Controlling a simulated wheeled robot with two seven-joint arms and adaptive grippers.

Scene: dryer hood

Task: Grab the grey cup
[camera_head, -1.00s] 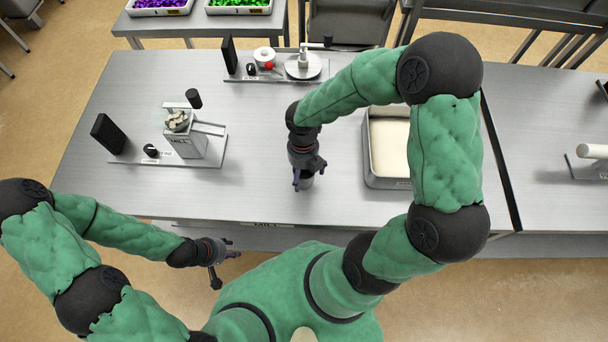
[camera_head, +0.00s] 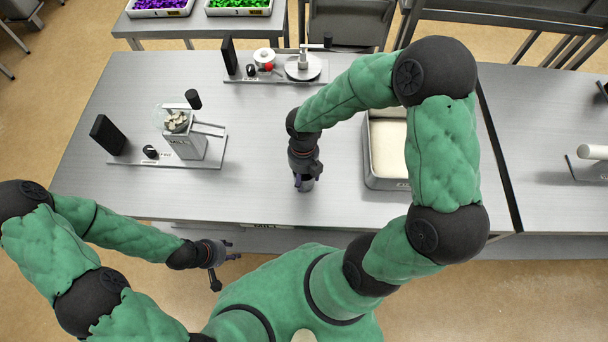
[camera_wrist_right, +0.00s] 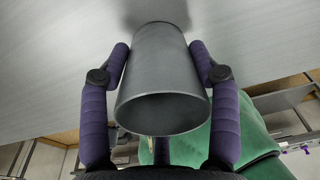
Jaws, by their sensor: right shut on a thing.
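The grey cup (camera_wrist_right: 160,75) stands on the metal table, its open mouth toward the camera in the right wrist view. My right gripper (camera_wrist_right: 160,62) is shut on the cup, one purple finger against each side. In the head view my right gripper (camera_head: 304,184) points down at the table, and the cup is mostly hidden beneath it. My left gripper (camera_head: 226,258) hangs empty in front of the table edge, its fingers spread apart.
A mill with a clear hopper (camera_head: 178,122) stands at the left of the table (camera_head: 270,120). A device with a round plate (camera_head: 303,68) is at the back. A metal container with pale contents (camera_head: 388,145) stands right of my right gripper, partly behind my arm.

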